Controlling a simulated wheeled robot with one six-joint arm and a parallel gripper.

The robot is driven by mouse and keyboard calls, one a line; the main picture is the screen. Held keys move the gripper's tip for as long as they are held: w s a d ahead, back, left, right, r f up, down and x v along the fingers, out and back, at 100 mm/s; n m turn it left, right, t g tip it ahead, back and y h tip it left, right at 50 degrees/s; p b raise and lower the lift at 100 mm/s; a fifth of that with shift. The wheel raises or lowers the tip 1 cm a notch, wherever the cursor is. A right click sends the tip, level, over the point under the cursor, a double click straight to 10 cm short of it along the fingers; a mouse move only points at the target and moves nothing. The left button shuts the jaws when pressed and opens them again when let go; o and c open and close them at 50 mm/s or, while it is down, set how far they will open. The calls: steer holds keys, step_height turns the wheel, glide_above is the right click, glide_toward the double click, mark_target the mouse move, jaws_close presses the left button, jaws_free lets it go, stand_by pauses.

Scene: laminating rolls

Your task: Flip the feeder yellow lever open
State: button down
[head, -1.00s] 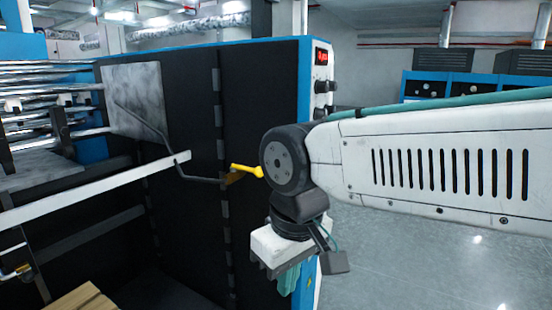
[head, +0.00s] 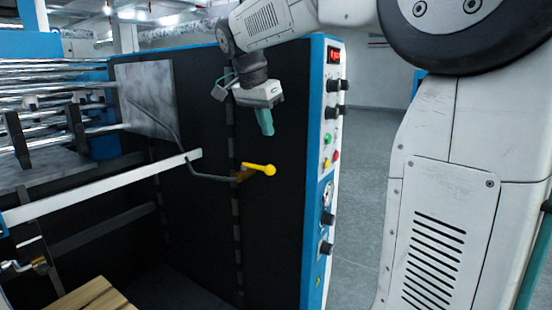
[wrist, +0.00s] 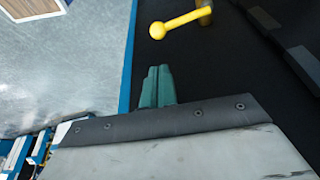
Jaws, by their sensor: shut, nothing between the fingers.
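The yellow lever (head: 260,169) sticks out to the right from the black side panel of the feeder, with its round knob at the right end. It also shows at the top of the wrist view (wrist: 178,24). My gripper (head: 266,130) points down above the lever, its teal fingers shut with nothing between them. In the head view a gap shows between the fingertips and the lever. In the wrist view the shut fingers (wrist: 157,74) are below the lever and apart from it. The lever's mount is partly cut off at the wrist view's top edge.
A bent grey rod (head: 180,145) ends beside the lever's base. A white bar (head: 110,187) runs at the left. The control panel (head: 326,150) with knobs and buttons stands right of the lever. A wooden stack (head: 95,297) is at the bottom left. Grey floor is clear beyond the machine.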

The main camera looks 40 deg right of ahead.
mark_target(277, 158)
steer(key=shift+d, duration=0.1)
steer(key=x, duration=1)
stand_by(0.6)
